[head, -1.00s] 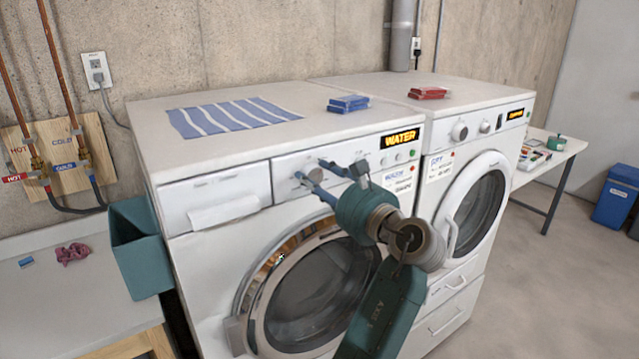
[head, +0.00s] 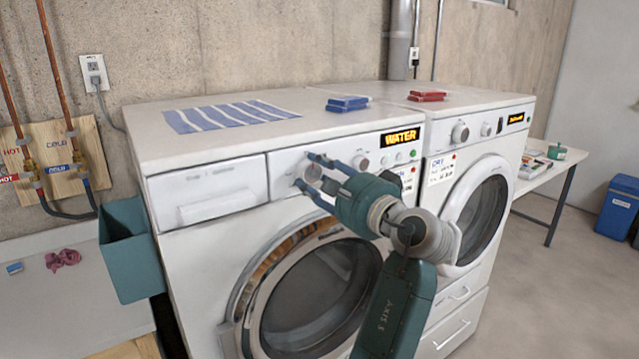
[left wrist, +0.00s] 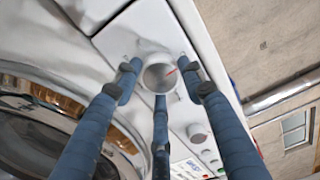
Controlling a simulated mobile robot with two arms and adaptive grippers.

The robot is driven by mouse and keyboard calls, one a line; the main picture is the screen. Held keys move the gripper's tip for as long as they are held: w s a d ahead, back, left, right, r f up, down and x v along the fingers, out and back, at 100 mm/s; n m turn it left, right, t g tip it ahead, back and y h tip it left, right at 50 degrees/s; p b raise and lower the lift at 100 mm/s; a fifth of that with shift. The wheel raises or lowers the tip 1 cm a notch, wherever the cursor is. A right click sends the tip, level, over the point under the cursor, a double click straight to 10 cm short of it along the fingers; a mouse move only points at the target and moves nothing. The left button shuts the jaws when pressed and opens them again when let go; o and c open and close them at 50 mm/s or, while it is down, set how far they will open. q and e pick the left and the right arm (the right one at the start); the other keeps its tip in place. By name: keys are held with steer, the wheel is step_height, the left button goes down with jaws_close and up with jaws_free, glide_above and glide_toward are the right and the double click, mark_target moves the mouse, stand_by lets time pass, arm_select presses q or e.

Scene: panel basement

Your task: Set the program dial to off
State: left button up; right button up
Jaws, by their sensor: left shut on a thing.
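The washer (head: 215,245) stands at the left with a white front panel. A round dial (head: 313,172), taken as the program dial, sits on that panel to the right of the drawer. My left gripper (head: 306,171) has its blue fingers around this dial, one above and one below in the head view. The dial's printed positions are not readable. My right gripper is not in view.
A smaller knob (head: 360,162) and an orange "WATER" display (head: 400,138) are right of the dial. The dryer (head: 470,140) stands close on the right. A striped cloth (head: 225,116) and blue box (head: 347,103) lie on top. A green bin (head: 130,255) hangs left.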

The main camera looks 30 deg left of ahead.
arm_select(q)
steer(key=shift+s+a+r+n, duration=0.1)
steer(key=shift+s+a+n, duration=0.05)
steer(key=shift+n, duration=0.35)
steer(key=o, duration=1)
steer(key=shift+o, duration=0.8)
steer(key=shift+s+a, duration=0.25)
steer(key=shift+s, duration=0.05)
steer(key=shift+w+d+r, duration=0.1)
steer(key=shift+w+d, duration=0.05)
steer(key=shift+w, duration=0.05)
step_height(320, 180, up, 10)
steer(key=shift+s+f, duration=0.2)
